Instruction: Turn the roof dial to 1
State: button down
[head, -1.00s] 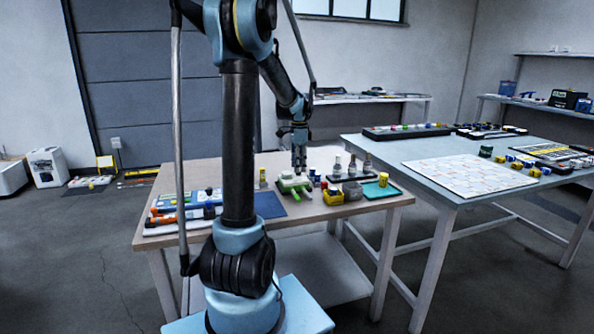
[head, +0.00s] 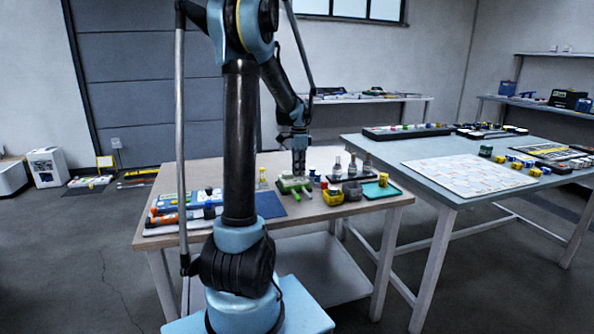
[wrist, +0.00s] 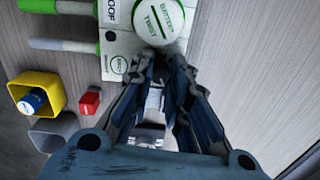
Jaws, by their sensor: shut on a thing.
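The white-and-green sensor unit (head: 293,187) lies on the wooden table; in the wrist view its white body (wrist: 118,45) fills the top. A large round white cap there reads "BATTERY TWIST" (wrist: 160,18). A partly cut-off "ROOF" label (wrist: 111,12) is left of it. A small green-ringed disc (wrist: 119,65) sits below the label. My gripper (head: 298,174) points down at the unit; in the wrist view its fingers (wrist: 157,56) close in at the unit's lower edge, just below the cap. They are shut on part of the unit, which they hide. I cannot make out the dial's setting.
Left of my gripper in the wrist view are a yellow holder (wrist: 37,91) with a blue piece, a grey holder (wrist: 57,133) and a red block (wrist: 89,103). Metal-topped pieces (head: 352,168) and a green tray (head: 381,190) stand right of the unit.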

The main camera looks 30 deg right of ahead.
jog(key=shift+n, duration=0.3)
jog(key=n, duration=0.3)
jog(key=shift+w, duration=0.1)
jog(key=shift+n, duration=1.9)
jog(key=c, duration=1.5)
grip_release()
jog(key=shift+r, duration=0.1)
notch_tip(320, 180, up, 12)
jog(key=shift+f, duration=0.1)
